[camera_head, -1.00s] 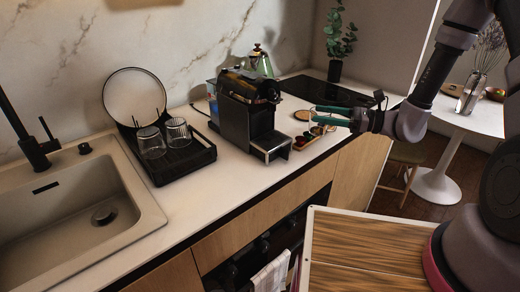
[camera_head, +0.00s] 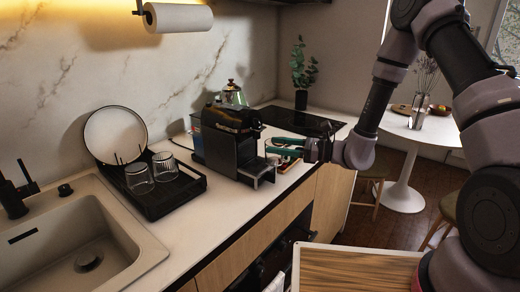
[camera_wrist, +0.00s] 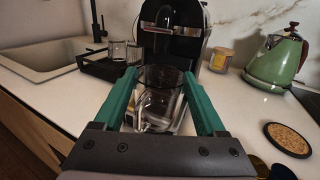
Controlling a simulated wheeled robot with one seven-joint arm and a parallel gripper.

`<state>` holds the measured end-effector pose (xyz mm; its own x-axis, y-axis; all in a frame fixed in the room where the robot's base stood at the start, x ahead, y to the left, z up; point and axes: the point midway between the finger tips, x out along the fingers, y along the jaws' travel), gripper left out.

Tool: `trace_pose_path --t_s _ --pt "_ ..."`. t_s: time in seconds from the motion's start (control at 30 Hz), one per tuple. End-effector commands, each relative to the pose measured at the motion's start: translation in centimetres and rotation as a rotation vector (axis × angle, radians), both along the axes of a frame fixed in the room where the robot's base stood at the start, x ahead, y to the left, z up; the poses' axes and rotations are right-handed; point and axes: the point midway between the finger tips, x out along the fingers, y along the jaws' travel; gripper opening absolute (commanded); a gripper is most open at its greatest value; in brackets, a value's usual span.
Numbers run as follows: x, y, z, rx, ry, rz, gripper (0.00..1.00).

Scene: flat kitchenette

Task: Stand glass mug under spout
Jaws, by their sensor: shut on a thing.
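A clear glass mug (camera_wrist: 158,108) stands upright between the green fingers of my gripper (camera_wrist: 162,90) in the wrist view. My gripper is shut on it. In the head view my gripper (camera_head: 281,146) is just right of the black coffee machine (camera_head: 222,148), at about its front end, and the mug is hard to make out there. In the wrist view the coffee machine (camera_wrist: 184,42) stands straight ahead, beyond the mug. Its spout (camera_wrist: 165,27) is ahead of and higher than the mug. The drip tray (camera_head: 258,171) juts out at the machine's front; I cannot tell whether the mug overlaps it.
A black dish rack (camera_head: 178,190) with two glasses and a plate stands left of the machine, beside the sink (camera_head: 60,250). A green kettle (camera_wrist: 277,62) and an orange-labelled jar (camera_wrist: 221,60) stand to the machine's right in the wrist view. A round coaster (camera_wrist: 288,138) lies nearby.

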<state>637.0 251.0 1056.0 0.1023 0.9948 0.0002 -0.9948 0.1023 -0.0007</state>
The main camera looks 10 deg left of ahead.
Motion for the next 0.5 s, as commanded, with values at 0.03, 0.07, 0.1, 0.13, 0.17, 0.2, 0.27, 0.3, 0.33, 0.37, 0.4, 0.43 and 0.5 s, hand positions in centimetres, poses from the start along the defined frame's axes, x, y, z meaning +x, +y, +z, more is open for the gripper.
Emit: trace_pose_path --t_s 0.03,0.07,0.1,0.13,0.17,0.2,0.27,0.3,0.33,0.37,0.4,0.43,0.5 --pt "0.1 0.8 0.0 0.001 -0.001 0.002 0.11" --pt "0.1 1.1 0.0 0.001 0.000 0.001 0.11" --pt "0.1 1.4 0.0 0.000 0.000 0.001 0.11" --pt "0.2 1.6 0.0 0.000 0.000 0.001 0.11" --pt "0.2 1.7 0.0 0.000 0.000 0.000 0.11" --pt "0.3 1.9 0.0 0.000 0.000 -0.001 0.11" --pt "0.3 2.3 0.0 0.001 0.000 -0.001 0.11" --pt "0.3 2.7 0.0 0.001 -0.001 0.001 0.11" --pt "0.3 3.2 0.0 0.001 -0.001 0.002 0.11" --pt "0.4 3.6 0.0 0.001 -0.002 0.002 0.11" --pt "0.4 4.3 0.0 0.000 -0.001 0.003 0.11" --pt "0.4 4.9 0.0 0.000 -0.001 0.004 0.11" --pt "0.6 6.1 0.0 0.001 0.000 0.003 0.11"
